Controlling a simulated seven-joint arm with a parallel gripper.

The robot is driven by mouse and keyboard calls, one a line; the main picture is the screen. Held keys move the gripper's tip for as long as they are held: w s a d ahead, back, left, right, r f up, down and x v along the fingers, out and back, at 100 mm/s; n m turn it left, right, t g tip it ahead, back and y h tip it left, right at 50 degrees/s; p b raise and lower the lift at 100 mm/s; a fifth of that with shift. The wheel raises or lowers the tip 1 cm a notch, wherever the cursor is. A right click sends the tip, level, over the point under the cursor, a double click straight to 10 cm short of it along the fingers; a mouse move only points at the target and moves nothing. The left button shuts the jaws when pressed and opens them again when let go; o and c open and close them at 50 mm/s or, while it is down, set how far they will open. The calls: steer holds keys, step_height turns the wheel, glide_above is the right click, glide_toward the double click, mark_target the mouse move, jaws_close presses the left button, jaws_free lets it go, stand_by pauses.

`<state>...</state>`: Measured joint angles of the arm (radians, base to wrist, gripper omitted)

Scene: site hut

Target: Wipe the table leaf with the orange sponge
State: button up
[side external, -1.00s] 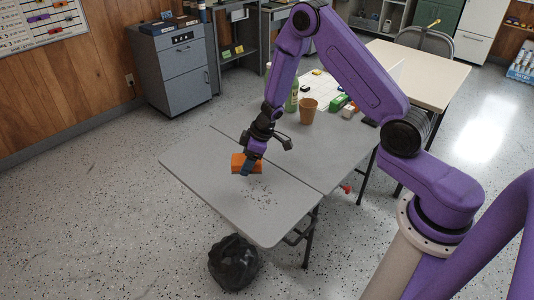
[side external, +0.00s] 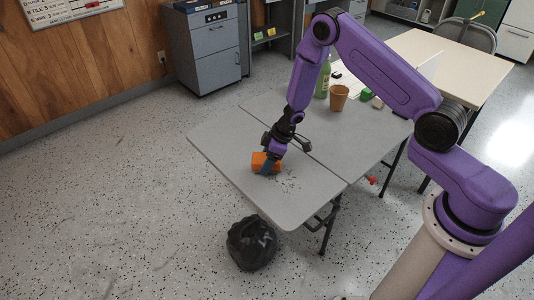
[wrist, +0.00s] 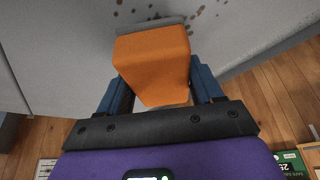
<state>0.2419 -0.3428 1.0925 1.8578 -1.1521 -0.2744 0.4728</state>
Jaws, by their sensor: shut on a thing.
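The orange sponge (side external: 262,161) is gripped between the blue fingers of my gripper (side external: 269,167), low at the grey table leaf (side external: 225,137). In the wrist view the sponge (wrist: 152,60) fills the space between both fingers, with a grey strip along its far edge. It looks tilted in the side view; I cannot tell whether it touches the leaf. Dark specks (side external: 287,183) lie on the leaf just in front and to the right of the sponge. Dark spots (wrist: 153,16) also show beyond the sponge in the wrist view.
A brown cup (side external: 338,97), a green bottle (side external: 322,80) and small items stand on the table's other half, behind my gripper. A black bag (side external: 251,243) lies on the floor below the leaf's front edge. The leaf's left part is clear.

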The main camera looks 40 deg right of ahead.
mark_target(300, 190)
steer(key=shift+s+f, duration=0.2)
steer(key=shift+f, duration=0.75)
steer(key=shift+s, duration=6.85)
steer(key=shift+w+d+r, duration=0.15)
steer(key=shift+d, duration=0.8)
steer(key=shift+w+a+r, duration=0.1)
steer(key=shift+w+r, duration=0.05)
steer(key=shift+w, duration=1.2)
steer(key=shift+w+r, duration=0.1)
steer(key=shift+w, duration=1.25)
steer(key=shift+w+f, duration=0.15)
steer(key=shift+w, duration=1.95)
steer(key=shift+w+f, duration=0.1)
steer(key=shift+w, duration=1.95)
steer(key=shift+w+d, duration=0.1)
steer(key=shift+d, duration=0.6)
steer(key=shift+s+d+f, duration=0.1)
steer(key=shift+s+f, duration=0.1)
steer(key=shift+s, duration=0.1)
steer(key=shift+s+r, duration=0.1)
steer(key=shift+s, duration=6.65)
step_height(300, 190, up, 8)
steer(key=shift+w, duration=0.15)
